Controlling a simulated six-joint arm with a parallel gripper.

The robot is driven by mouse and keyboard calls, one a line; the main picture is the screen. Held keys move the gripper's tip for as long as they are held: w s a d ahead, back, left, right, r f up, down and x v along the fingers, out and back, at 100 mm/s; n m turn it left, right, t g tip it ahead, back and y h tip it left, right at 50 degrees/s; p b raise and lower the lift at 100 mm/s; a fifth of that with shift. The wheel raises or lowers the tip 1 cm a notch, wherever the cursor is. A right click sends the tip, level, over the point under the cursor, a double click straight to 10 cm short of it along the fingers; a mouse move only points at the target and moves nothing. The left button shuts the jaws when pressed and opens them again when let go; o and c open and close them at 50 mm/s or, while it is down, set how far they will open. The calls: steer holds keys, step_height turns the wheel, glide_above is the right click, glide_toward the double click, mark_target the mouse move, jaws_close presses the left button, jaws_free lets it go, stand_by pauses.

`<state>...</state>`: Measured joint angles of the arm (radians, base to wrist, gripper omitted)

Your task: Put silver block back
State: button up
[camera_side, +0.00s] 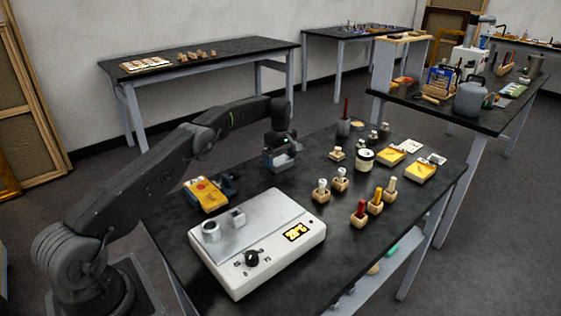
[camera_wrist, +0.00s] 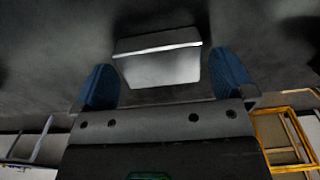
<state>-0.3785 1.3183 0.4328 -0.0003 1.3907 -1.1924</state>
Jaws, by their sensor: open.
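A silver block (camera_wrist: 160,62) lies between the two blue fingertips of my gripper (camera_wrist: 168,88) in the wrist view. It has a bright edge and a flat grey face. A gap shows between each finger and the block. In the side view my gripper (camera_side: 280,160) points down, low over the black table, behind the white device. The block is mostly hidden by the fingers there, and I cannot tell exactly how it rests. My gripper is open.
The white device (camera_side: 270,262) has a knob, a lit display, a metal cup (camera_side: 211,232) and a small grey cube (camera_side: 238,217) on top. A yellow instrument (camera_side: 207,195) lies left of my gripper. Small bottles, wooden holders and yellow trays (camera_side: 421,172) stand to the right.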

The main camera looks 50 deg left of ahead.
mark_target(281, 160)
step_height(281, 160, up, 6)
steer(key=shift+r, duration=0.1)
steer(key=shift+d+r, duration=0.15)
steer(key=shift+r, duration=0.25)
steer(key=s+d+r+m+t, duration=0.15)
steer(key=d+r+m, duration=0.35)
steer(key=r, duration=0.7)
steer(key=s+d+r+m+t, duration=0.1)
steer(key=s+d+r+m, duration=0.3)
steer(key=s+d+r, duration=0.6)
steer(key=s+d+f+m+t, duration=0.1)
steer(key=s+d+f+m, duration=0.1)
steer(key=s, duration=0.7)
steer(key=s+d+f+m+t, duration=0.1)
steer(key=s+d+f+m, duration=0.1)
steer(key=s, duration=0.8)
steer(key=s+d+f+m+t, duration=0.1)
steer(key=s+d+f+m, duration=0.2)
steer(key=s, duration=0.7)
steer(key=shift+d+m, duration=0.8)
steer(key=shift+m, duration=0.2)
